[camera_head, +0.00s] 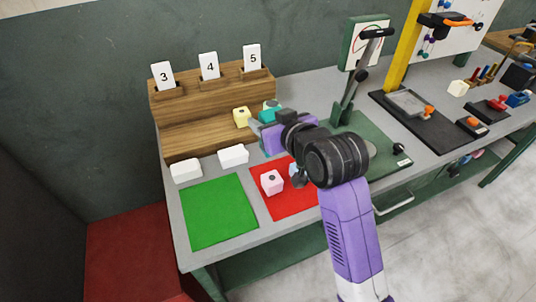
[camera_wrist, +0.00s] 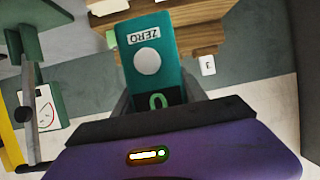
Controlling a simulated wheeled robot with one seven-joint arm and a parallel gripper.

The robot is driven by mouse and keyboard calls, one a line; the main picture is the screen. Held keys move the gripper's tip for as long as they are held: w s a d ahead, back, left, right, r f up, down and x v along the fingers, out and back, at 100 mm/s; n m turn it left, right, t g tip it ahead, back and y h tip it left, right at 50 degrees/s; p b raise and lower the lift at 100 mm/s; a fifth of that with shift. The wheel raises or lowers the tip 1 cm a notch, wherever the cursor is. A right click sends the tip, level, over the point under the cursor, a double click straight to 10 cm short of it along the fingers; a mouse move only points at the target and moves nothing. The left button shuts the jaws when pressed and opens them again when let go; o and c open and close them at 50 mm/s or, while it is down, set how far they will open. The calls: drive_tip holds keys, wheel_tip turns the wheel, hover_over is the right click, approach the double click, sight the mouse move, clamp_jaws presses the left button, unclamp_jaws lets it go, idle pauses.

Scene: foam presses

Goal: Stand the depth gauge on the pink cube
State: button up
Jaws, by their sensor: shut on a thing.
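The pink cube (camera_head: 271,182), pale with a dark round spot on top, sits on the red mat (camera_head: 295,209). The depth gauge (camera_wrist: 150,55) is a teal block with a "ZERO" label and a pale round disc in the wrist view. My gripper (camera_wrist: 158,100) is shut on it. In the head view the teal gauge (camera_head: 267,116) shows small beside the wooden rack, up and left of my dark wrist joint, which hides part of the red mat. My gripper (camera_head: 268,124) is behind the cube as seen from the head, apart from it.
The stepped wooden rack (camera_head: 195,129) carries cards 3, 4 and 5, and a yellow cube (camera_head: 242,117) near the gauge. Two white blocks (camera_head: 186,171) (camera_head: 233,155) stand before it. The green mat (camera_head: 216,211) is bare. A green press (camera_head: 345,112) stands behind my arm.

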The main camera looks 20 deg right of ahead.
wheel_tip(320, 180, down, 11)
idle(0.4)
drive_tip(key=shift+f, duration=0.1)
drive_tip(key=shift+f, duration=0.1)
drive_tip(key=o, duration=1.5)
drive_tip(key=shift+o, duration=0.2)
drive_tip(key=shift+s+r, duration=0.2)
drive_tip(key=v, duration=1.1)
drive_tip(key=shift+s+b, duration=0.3)
drive_tip(key=shift+b, duration=0.05)
drive_tip(key=shift+r, duration=0.1)
